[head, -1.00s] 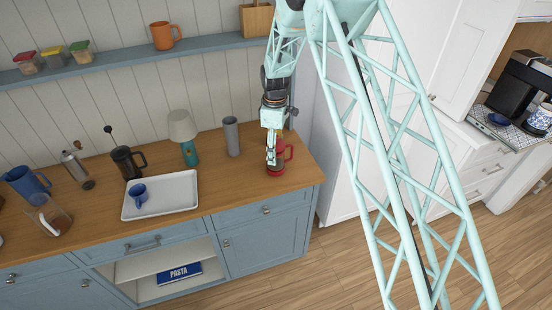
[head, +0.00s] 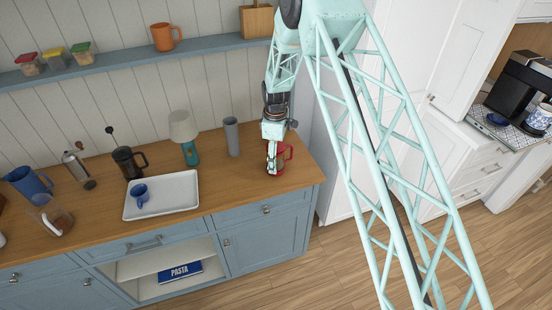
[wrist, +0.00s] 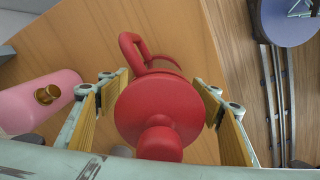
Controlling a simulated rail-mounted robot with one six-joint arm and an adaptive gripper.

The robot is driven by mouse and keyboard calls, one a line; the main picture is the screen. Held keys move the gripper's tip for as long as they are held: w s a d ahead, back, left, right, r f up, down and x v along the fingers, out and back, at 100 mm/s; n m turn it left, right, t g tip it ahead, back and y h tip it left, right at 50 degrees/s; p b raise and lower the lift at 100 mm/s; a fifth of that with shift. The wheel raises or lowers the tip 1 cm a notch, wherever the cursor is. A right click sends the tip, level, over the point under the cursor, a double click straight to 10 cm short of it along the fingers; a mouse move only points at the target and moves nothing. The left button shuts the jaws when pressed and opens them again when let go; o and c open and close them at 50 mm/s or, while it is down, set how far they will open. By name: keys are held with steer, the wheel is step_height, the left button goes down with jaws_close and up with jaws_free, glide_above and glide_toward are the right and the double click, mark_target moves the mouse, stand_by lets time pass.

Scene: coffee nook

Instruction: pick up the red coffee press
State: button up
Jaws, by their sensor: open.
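The red coffee press (head: 281,157) stands upright near the right end of the wooden counter, with its handle to the right in the head view. In the wrist view the red coffee press (wrist: 160,105) shows from above, its round lid and knob in the middle and its handle at the far side. My gripper (head: 272,165) is down at the press. In the wrist view the two fingers of my gripper (wrist: 163,100) are open, one on each side of the lid, with small gaps. Much of the press body is hidden by the lid and my gripper.
A grey cylinder (head: 232,136) and a teal lamp (head: 187,140) stand left of the press. A pink cylinder (wrist: 40,102) lies left in the wrist view. Bare counter separates tray and press.

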stand_by(0.3)
steer(key=c, duration=1.1)
steer(key=shift+r, duration=0.2)
steer(key=shift+r+b, duration=0.5)
steer(key=shift+r, duration=0.95)
steer(key=shift+s+r, duration=0.1)
steer(key=shift+s, duration=0.1)
steer(key=s+d+r+b, duration=0.1)
steer(key=s+d+b, duration=0.2)
steer(key=s, duration=1.2)
steer(key=shift+d+r, duration=0.2)
steer(key=shift+r, duration=0.05)
steer(key=shift+s, duration=0.1)
